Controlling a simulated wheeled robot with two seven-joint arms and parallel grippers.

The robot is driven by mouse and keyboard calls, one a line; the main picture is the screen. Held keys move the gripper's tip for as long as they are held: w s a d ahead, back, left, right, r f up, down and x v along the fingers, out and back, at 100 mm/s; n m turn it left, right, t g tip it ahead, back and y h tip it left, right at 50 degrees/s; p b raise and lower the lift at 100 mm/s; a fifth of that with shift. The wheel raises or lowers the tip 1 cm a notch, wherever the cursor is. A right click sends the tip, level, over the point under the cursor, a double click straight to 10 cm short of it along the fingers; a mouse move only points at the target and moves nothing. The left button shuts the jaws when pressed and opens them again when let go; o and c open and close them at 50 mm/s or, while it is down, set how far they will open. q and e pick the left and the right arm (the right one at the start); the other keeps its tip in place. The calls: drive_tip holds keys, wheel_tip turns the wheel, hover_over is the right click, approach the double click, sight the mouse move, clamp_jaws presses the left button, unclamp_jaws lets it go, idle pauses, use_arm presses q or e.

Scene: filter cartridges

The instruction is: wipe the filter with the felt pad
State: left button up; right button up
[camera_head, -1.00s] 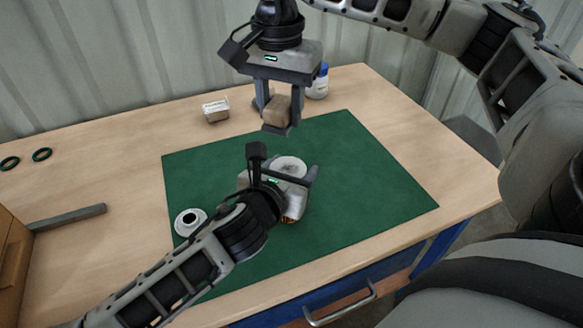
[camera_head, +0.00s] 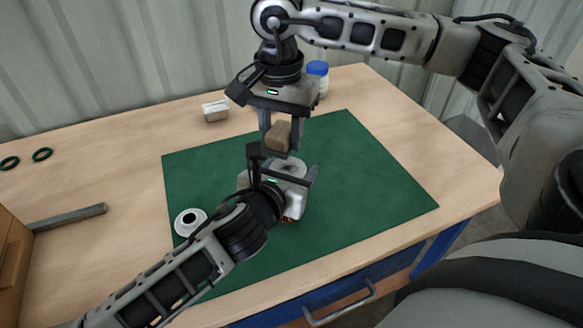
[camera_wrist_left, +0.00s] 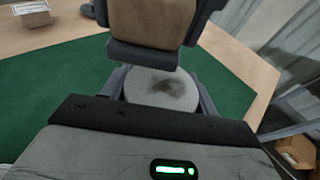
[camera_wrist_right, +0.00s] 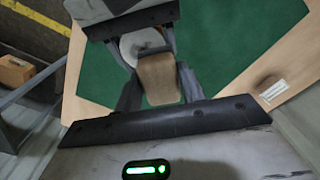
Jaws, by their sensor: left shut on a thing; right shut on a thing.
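My left gripper (camera_head: 290,178) is shut around the filter's sides. My right gripper (camera_head: 279,140) is shut on the brown felt pad (camera_head: 278,136), which is just above the filter and seems apart from it. The pad also shows in the right wrist view (camera_wrist_right: 159,78), in front of part of the filter (camera_wrist_right: 140,44).
A white ring-shaped cap (camera_head: 190,222) lies on the green mat (camera_head: 370,190) at left. A small box (camera_head: 215,110) and a blue-capped bottle (camera_head: 318,78) stand at the back. Two green rings (camera_head: 42,154) and a grey bar (camera_head: 70,218) lie at left. The mat's right side is clear.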

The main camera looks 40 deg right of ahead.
drive_tip(key=shift+f, duration=1.2)
drive_tip(key=shift+s, duration=0.1)
